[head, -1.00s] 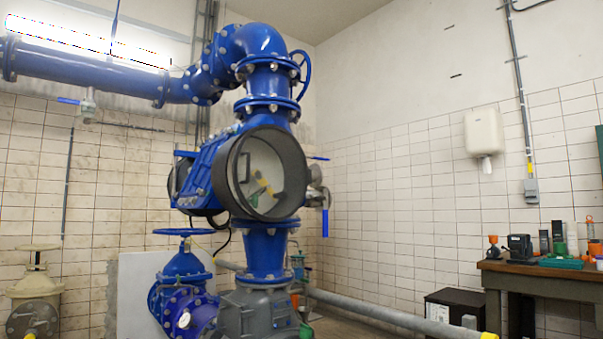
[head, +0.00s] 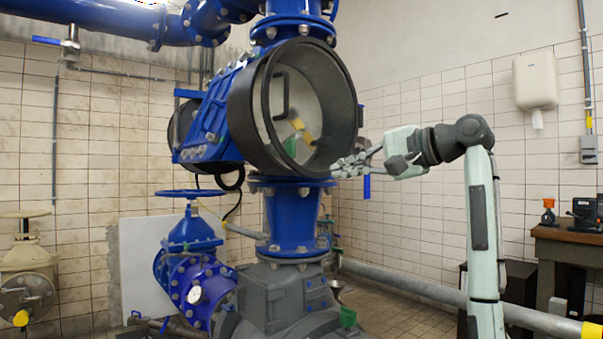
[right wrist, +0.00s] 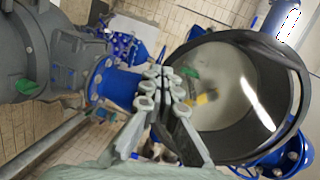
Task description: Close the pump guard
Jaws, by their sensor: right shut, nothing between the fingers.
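The pump guard (head: 345,100) is a round, thick black rim around a pale, glassy face on the blue pump body (head: 208,125). A dark bar handle (head: 281,97) shows inside the rim, with yellow and green shapes in the face. I cannot tell how far the guard stands open. My right gripper (head: 345,167) is shut and empty at the rim's lower right. In the right wrist view its fingertips (right wrist: 166,75) overlap the left edge of the guard's rim (right wrist: 225,158); I cannot tell whether they touch. My left gripper is not in view.
A blue valve handle (head: 367,187) hangs behind my right gripper. A blue pipe column (head: 293,215) stands below the guard on a grey pump casing (head: 275,298). A grey pipe (head: 400,290) runs low to the right. A workbench (head: 570,240) stands far right.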

